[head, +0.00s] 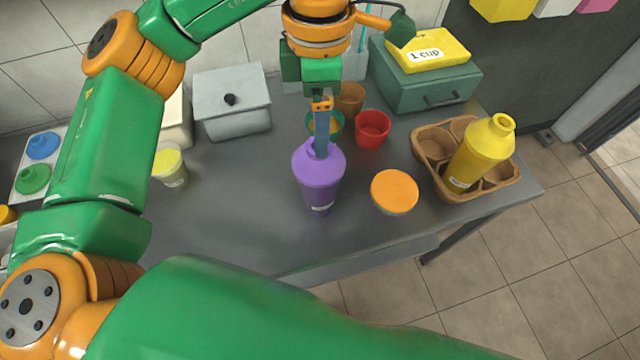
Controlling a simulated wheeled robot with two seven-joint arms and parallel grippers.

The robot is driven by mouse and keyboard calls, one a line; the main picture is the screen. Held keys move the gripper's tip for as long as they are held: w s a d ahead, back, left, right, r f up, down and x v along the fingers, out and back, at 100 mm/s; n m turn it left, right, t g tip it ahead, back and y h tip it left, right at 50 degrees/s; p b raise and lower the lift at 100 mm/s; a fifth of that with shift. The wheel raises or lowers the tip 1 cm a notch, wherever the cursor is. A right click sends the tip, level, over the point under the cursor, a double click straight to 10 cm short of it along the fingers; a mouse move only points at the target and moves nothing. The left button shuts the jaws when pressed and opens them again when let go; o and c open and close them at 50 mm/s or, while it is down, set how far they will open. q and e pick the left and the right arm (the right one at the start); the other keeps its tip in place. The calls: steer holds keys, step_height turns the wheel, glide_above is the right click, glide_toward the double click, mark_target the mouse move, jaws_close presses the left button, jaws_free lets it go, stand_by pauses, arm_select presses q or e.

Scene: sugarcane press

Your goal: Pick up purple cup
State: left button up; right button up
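The purple cup (319,182) stands upright on the grey table, with a domed lid and a narrow neck. My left gripper (321,148) points down from above, with its finger end at the cup's neck. The fingers line up in this view, so I cannot tell whether they are open or shut, or whether they touch the cup. The cup's neck is partly hidden by the gripper. My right gripper is not in view.
A red cup (373,130) and an orange-lidded container (394,191) stand right of the purple cup. A brown carrier (433,146) holds a yellow bottle (482,152). A yellow-lidded cup (170,166) is left. A green box (425,85) stands behind.

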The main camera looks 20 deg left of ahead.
arm_select(q)
step_height(320, 180, down, 4)
steer(key=shift+p, duration=0.4)
steer(key=shift+s, duration=0.1)
jaws_close()
stand_by(1.0)
